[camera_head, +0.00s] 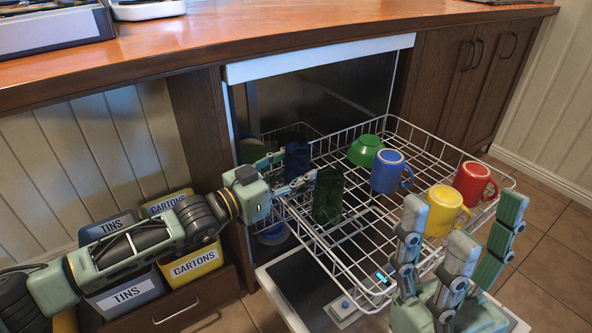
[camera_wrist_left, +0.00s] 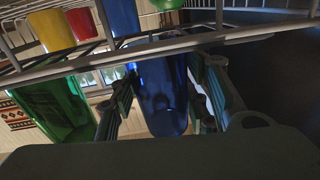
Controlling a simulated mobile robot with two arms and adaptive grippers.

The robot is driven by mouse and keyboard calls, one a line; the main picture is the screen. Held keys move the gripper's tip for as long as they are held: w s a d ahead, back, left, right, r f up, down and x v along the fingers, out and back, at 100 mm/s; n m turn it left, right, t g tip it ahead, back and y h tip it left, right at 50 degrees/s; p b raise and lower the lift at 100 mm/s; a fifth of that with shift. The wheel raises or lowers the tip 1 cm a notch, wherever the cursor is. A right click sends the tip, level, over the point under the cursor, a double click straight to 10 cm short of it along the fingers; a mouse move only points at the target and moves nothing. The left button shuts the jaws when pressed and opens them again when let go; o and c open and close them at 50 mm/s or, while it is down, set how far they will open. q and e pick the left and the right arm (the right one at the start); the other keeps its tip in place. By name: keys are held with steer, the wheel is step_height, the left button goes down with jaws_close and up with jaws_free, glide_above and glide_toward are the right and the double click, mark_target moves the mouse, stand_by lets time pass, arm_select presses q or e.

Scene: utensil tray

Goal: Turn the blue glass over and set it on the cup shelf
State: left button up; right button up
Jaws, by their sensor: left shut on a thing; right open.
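The dark blue glass (camera_head: 297,158) stands at the left side of the white wire rack, near the dishwasher opening. My left gripper (camera_head: 290,173) is shut on it, with a finger on either side. In the left wrist view the blue glass (camera_wrist_left: 160,95) fills the space between the fingers. I cannot tell which end of it is up. A dark green glass (camera_head: 328,196) stands close by, nearer the front; it also shows in the left wrist view (camera_wrist_left: 52,112). My right gripper (camera_head: 455,245) is open and empty, over the rack's front right. I cannot make out a separate cup shelf.
The pulled-out wire rack (camera_head: 345,262) also holds a green bowl (camera_head: 365,150), a blue mug (camera_head: 388,172), a yellow mug (camera_head: 444,209) and a red mug (camera_head: 474,183). The wooden counter (camera_head: 300,38) overhangs behind. Labelled bins (camera_head: 128,293) stand below my left arm.

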arm_select(q)
steer(key=o, duration=1.5)
steer(key=shift+o, duration=0.2)
steer(key=shift+s, duration=0.1)
steer(key=v, duration=1.2)
